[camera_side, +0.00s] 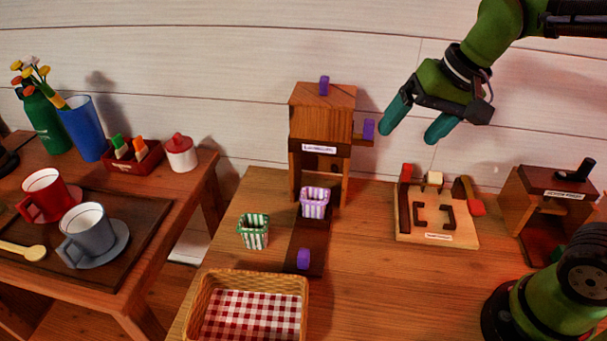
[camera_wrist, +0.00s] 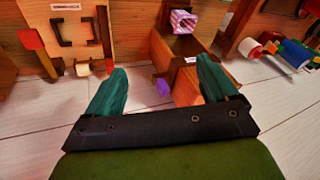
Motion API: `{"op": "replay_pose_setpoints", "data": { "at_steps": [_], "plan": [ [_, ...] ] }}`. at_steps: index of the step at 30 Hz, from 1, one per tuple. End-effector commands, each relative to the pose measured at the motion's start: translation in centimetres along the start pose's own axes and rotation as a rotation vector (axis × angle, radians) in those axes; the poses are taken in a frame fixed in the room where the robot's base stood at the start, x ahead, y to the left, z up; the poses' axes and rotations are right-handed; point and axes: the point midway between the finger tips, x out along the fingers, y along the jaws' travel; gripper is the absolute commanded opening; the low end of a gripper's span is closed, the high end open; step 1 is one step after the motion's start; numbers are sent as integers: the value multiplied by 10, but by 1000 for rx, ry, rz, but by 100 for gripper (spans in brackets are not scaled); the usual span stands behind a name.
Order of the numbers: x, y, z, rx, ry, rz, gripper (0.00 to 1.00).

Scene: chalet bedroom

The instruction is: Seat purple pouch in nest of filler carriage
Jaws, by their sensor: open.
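The purple-and-white striped pouch (camera_side: 314,203) stands upright on the dark carriage track (camera_side: 307,259) at the foot of the wooden filler tower (camera_side: 322,130). In the wrist view the pouch (camera_wrist: 183,21) shows at the top, beyond the tower. Purple knobs sit on the tower's top (camera_side: 324,85), on its right side (camera_side: 368,129) and on the front end of the track (camera_side: 303,258). My gripper (camera_side: 415,120) is open and empty, in the air right of the tower. Whether the pouch is fully down in the nest is hidden.
A green-striped pouch (camera_side: 253,231) stands left of the track. A wicker basket (camera_side: 207,306) with checked cloth is in front. A wooden fixture board (camera_side: 437,232) and a brown press (camera_side: 551,205) stand to the right. The table between track and board is clear.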

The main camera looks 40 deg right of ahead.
Motion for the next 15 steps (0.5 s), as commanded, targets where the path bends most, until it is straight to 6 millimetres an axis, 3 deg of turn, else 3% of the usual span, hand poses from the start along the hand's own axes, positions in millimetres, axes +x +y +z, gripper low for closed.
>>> {"op": "replay_pose_setpoints", "data": {
  "at_steps": [3,6,15],
  "plan": [
    [-13,28,23,-55,94,-62,86],
    [-15,43,38,-92,153,-94,86],
    [-14,56,51,-131,210,-118,86]
  ]
}}
